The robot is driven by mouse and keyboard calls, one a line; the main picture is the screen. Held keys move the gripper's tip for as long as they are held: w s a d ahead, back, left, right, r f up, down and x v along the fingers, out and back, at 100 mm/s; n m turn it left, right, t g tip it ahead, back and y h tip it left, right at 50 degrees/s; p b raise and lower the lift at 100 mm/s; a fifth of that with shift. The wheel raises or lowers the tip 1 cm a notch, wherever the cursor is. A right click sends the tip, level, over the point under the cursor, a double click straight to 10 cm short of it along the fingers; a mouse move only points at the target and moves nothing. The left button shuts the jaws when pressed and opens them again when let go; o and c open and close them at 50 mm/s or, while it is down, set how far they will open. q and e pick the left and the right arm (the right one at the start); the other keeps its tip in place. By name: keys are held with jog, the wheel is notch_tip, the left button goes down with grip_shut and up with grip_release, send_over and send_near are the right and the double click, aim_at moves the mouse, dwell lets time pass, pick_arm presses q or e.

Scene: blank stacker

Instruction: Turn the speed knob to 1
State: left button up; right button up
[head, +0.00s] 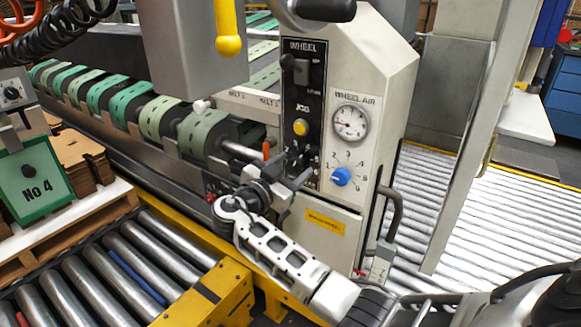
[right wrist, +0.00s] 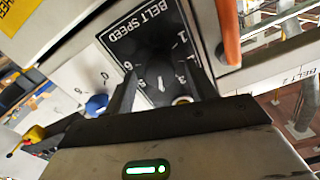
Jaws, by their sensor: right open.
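The speed knob's dial, a black plate lettered BELT SPEED (right wrist: 133,32), faces my right wrist camera, with white numbers around it, a 1 at upper right. A small pale mark shows at the dial's middle, between the fingers. My right gripper (head: 294,190) is at the lower front of the white machine's black control panel (head: 303,100). In the right wrist view its two dark fingers (right wrist: 158,72) are apart, one on each side of the dial centre. I cannot tell whether they touch the knob. My left gripper is not in view.
A blue knob (head: 342,176) under the WHEEL AIR gauge (head: 350,123) sits right of the panel. An orange lever (right wrist: 229,32) stands close beside the right finger. A yellow-ended hanging handle (head: 229,45) is above. Roller conveyors (head: 110,262) lie at lower left.

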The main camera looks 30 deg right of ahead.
jog(key=c, duration=1)
